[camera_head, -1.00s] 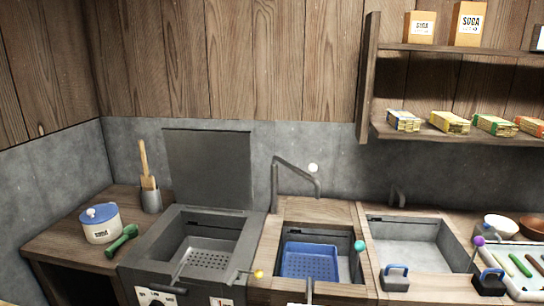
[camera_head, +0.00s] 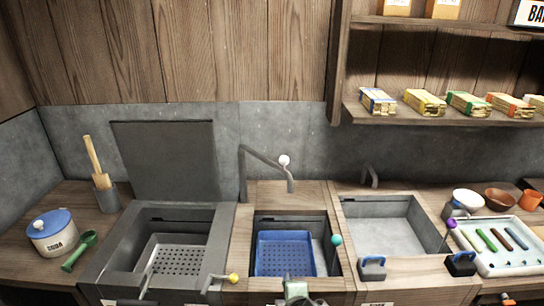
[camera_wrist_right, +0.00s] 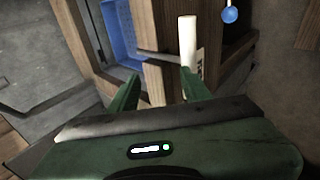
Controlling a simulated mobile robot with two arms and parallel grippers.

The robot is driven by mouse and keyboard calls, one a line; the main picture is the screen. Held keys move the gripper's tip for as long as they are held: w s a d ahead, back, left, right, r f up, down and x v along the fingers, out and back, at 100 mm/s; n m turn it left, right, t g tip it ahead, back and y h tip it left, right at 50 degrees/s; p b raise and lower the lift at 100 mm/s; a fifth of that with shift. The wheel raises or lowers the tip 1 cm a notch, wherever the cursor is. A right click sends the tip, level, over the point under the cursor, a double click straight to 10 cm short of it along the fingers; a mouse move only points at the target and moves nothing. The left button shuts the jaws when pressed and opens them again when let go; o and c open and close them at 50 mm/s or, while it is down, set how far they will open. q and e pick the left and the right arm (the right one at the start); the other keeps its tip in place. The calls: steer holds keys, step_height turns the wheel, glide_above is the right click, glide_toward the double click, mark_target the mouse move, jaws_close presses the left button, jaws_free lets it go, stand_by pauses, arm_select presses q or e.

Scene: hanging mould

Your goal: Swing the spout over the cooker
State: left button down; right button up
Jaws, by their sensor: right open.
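The spout (camera_head: 268,164) is a grey bent pipe rising behind the middle basin, with a white ball (camera_head: 285,160) near its outer end. Its arm points right, over the back of the basin with the blue basket (camera_head: 286,254). The cooker (camera_head: 131,242) is the grey box to the left, with its lid (camera_head: 165,162) raised and a perforated tray inside. The spout is not over it. My right gripper (camera_wrist_right: 160,90) is open in the wrist view, its green fingers apart near the wooden counter front. My left gripper is not in view.
A white cylinder (camera_wrist_right: 187,40) and a thin grey bar stand just beyond my right fingers. A yellow-knobbed lever (camera_head: 233,278) and a teal-knobbed lever (camera_head: 336,240) stick up by the basins. A shelf (camera_head: 440,112) with boxes hangs at the right.

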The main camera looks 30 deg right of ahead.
steer(key=w+d+r+n+t+h, duration=0.2)
steer(key=w+d+r+n+t, duration=0.3)
steer(key=w+r+n, duration=0.45)
steer(key=n+t+h, duration=0.2)
steer(key=n+t, duration=0.1)
steer(key=n, duration=0.4)
glide_toward(285, 163)
steer(key=x, duration=0.4)
steer(key=shift+w+r, duration=0.1)
steer(key=shift+r, duration=0.1)
steer(key=shift+w+d+r+p, duration=0.1)
steer(key=shift+w+d+p, duration=0.1)
steer(key=shift+w+p, duration=0.15)
steer(key=p+x, duration=0.1)
steer(key=x, duration=0.5)
steer(key=shift+w+d+f, duration=0.1)
steer(key=shift+w+f, duration=0.1)
steer(key=shift+w, duration=0.05)
jaws_close()
